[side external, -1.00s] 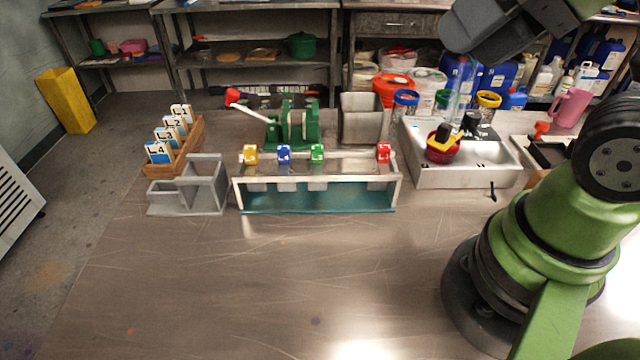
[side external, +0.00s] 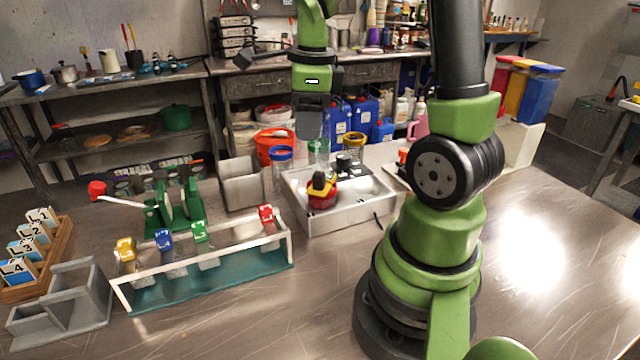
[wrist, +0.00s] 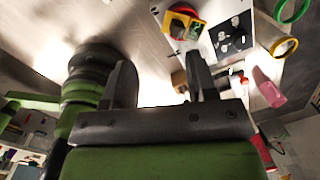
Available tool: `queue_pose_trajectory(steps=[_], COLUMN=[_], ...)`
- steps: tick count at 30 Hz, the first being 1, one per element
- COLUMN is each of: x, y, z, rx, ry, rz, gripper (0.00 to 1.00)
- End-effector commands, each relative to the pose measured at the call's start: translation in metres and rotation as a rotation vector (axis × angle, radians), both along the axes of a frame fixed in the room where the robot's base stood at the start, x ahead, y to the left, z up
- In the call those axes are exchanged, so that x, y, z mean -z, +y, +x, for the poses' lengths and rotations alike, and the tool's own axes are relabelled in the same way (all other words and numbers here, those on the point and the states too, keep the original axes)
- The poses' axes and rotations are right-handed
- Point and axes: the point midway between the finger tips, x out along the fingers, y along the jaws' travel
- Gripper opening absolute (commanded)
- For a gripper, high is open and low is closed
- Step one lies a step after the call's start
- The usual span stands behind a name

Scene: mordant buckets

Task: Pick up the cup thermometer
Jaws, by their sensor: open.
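I cannot tell for certain which thing is the cup thermometer. A red cup-like item with yellow and black parts (side external: 321,192) sits on the metal tray unit (side external: 345,215); it also shows at the top of the wrist view (wrist: 183,22). My gripper (side external: 314,135) points down above the back of that unit in the side view, near a green-rimmed clear cup (side external: 319,150). In the wrist view my gripper (wrist: 160,75) is open, with nothing between its fingers. The red and yellow item lies beyond the right finger.
A yellow-rimmed jar (side external: 352,146) and a blue-rimmed jar (side external: 281,160) stand nearby. A black round fixture (wrist: 232,38) is on the unit. A rack with coloured clips (side external: 200,265), a green press (side external: 172,208) and a grey bin (side external: 240,182) stand left.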

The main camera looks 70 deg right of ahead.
Motion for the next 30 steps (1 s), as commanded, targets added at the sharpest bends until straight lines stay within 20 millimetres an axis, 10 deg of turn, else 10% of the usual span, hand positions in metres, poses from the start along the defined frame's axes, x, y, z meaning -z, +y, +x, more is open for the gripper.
queue_pose_trajectory(steps=[8, 30], x=[0.033, 0.123], y=[-0.031, -0.038], z=[-0.005, -0.004], rx=[0.429, 0.440], ry=[0.092, 0.094], rz=[0.049, 0.053], gripper=[0.52, 0.52])
